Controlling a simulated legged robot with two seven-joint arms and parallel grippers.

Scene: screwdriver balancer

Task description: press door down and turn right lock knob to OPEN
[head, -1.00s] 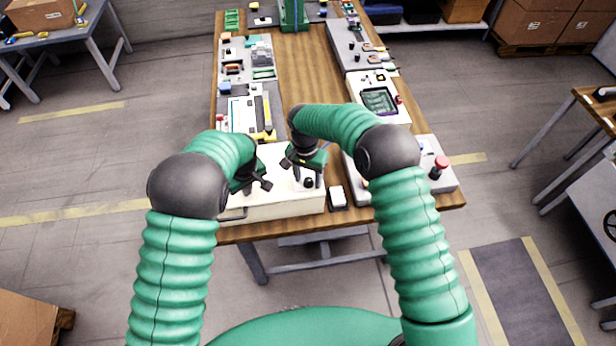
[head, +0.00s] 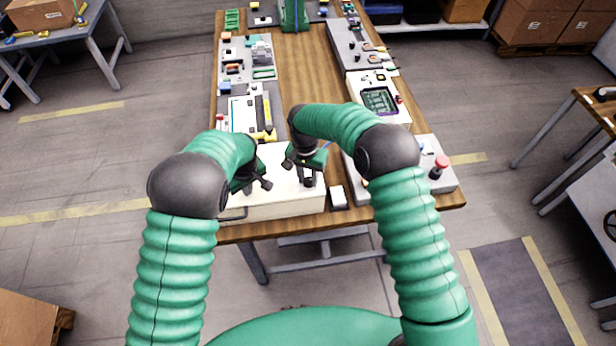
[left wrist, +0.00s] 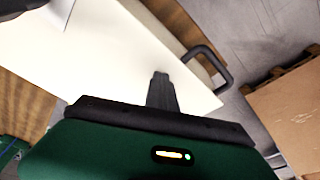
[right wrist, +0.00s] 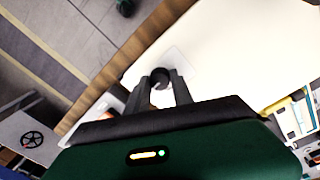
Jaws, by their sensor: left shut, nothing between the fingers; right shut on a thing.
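The door is the white top (head: 285,165) of a cream box at the near end of the bench. My left gripper (head: 266,184) is shut and empty at the left part of the white top; in the left wrist view its fingers (left wrist: 161,80) are together against the white surface. I cannot tell how hard it presses. The black right lock knob (right wrist: 160,76) stands on a pale plate near the top's right corner. My right gripper (head: 308,182) is shut on the knob, one finger on each side of it. The knob's markings are not readable.
A dark handle (head: 233,215) is on the box's left front. A small white block (head: 338,196) lies right of the box. A panel with a red button (head: 441,162) stands further right. Several other panels line the bench (head: 310,80), whose middle is bare.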

